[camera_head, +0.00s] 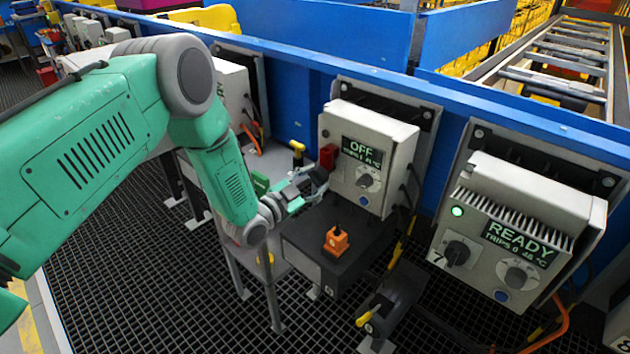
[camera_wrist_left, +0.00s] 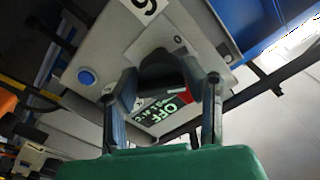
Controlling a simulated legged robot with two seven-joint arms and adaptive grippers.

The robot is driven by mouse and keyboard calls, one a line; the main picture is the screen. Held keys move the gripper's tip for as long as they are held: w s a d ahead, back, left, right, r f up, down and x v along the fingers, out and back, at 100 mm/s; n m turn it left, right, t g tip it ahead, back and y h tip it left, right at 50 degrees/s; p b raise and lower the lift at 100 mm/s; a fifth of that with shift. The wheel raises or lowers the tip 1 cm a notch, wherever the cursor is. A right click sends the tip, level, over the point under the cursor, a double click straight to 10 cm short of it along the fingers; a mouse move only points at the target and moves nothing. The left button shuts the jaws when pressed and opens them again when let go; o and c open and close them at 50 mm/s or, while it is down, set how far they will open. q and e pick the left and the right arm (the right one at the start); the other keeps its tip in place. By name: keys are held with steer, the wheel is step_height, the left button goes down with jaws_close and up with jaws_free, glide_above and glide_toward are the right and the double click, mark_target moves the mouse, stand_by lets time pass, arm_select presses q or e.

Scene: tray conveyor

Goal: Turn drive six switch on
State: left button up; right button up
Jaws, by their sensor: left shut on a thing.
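The drive box (camera_head: 398,133) has a lit display (camera_head: 362,152) reading OFF. The same display (camera_wrist_left: 160,110) shows in the left wrist view, between my fingers. A label that looks like a 6 (camera_wrist_left: 145,5) is on the box. My left gripper (camera_head: 318,178) is at the left side of the box front. In the left wrist view its fingers (camera_wrist_left: 165,85) are shut on the dark switch knob (camera_wrist_left: 163,68). In the head view my gripper hides this knob. A red part (camera_head: 328,157) shows beside the gripper; its kind is unclear. My right gripper is not in view.
A blue button (camera_wrist_left: 87,77) is on the same box. To the right, another drive box (camera_head: 530,200) reads READY, with a green lamp (camera_head: 457,211) and black knob (camera_head: 456,253). An orange object (camera_head: 337,240) sits on a dark case (camera_head: 305,250) below. A blue rail (camera_head: 300,85) runs behind.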

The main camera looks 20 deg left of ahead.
arm_select(q)
steer(key=m, duration=0.5)
steer(key=shift+f+m+b, duration=0.1)
steer(key=shift+m+b, duration=0.2)
steer(key=shift+b, duration=0.1)
steer(key=m+b, duration=0.1)
steer(key=m, duration=0.4)
steer(key=shift+s+m+b, duration=0.1)
steer(key=shift+m+b, duration=0.25)
steer(key=shift+m, duration=0.05)
steer(key=shift+f, duration=0.1)
steer(key=o, duration=1.1)
steer(key=shift+o, duration=0.2)
steer(key=shift+r, duration=0.2)
steer(key=shift+s+a, duration=0.1)
steer(key=shift+s, duration=0.15)
steer(key=v, duration=1.1)
